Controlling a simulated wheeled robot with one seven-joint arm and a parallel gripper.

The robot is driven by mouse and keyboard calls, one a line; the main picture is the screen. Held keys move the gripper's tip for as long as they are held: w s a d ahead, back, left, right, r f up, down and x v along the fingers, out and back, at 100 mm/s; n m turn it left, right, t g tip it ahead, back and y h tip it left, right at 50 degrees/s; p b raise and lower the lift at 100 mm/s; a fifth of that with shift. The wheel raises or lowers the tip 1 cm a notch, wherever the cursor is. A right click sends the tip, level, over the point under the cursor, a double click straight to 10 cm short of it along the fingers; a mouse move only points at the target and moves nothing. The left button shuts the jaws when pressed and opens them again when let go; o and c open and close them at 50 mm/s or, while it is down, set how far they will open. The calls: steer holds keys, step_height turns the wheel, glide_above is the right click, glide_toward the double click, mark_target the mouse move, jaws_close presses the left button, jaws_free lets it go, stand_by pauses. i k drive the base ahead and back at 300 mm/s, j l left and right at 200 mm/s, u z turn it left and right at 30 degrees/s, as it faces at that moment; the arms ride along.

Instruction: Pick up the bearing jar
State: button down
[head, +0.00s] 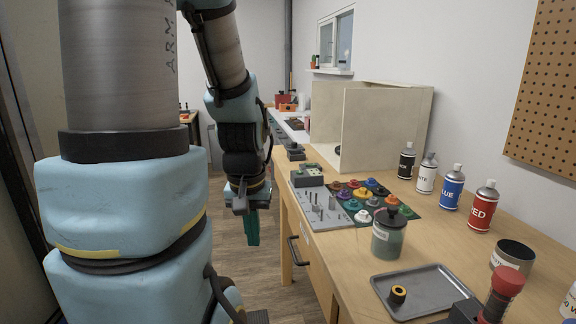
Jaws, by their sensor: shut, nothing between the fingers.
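A jar (388,238) with a dark lid and a small pale label stands upright on the wooden workbench (440,252), in the middle right of the head view. It looks like the bearing jar, but its label is too small to read. My gripper (252,240) points down in front of the bench's left edge, over the floor. Its teal fingers are together and hold nothing. It is apart from the jar, to its left and farther back.
A grey tray (428,290) with a small dark ring (398,294) lies in front of the jar. Behind it are a mat of coloured parts (412,213) and a pegged plate (322,213). Several spray cans (450,187), a labelled cup (514,254) and a red-handled tool (502,290) stand right.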

mark_target(386, 244)
steer(key=i+j+z, duration=0.1)
steer(key=j, duration=0.25)
steer(key=i+j, duration=0.25)
steer(key=i+j+z, duration=0.15)
steer(key=j, duration=0.25)
steer(key=i+j+z, duration=0.1)
steer(key=j, duration=0.3)
steer(key=i+j+z, duration=0.1)
steer(key=j, duration=0.25)
steer(key=z, duration=0.4)
steer(key=i+z, duration=0.15)
steer(key=z, duration=0.25)
steer(key=i+z, duration=0.1)
steer(key=z, duration=0.35)
steer(key=i, duration=0.3)
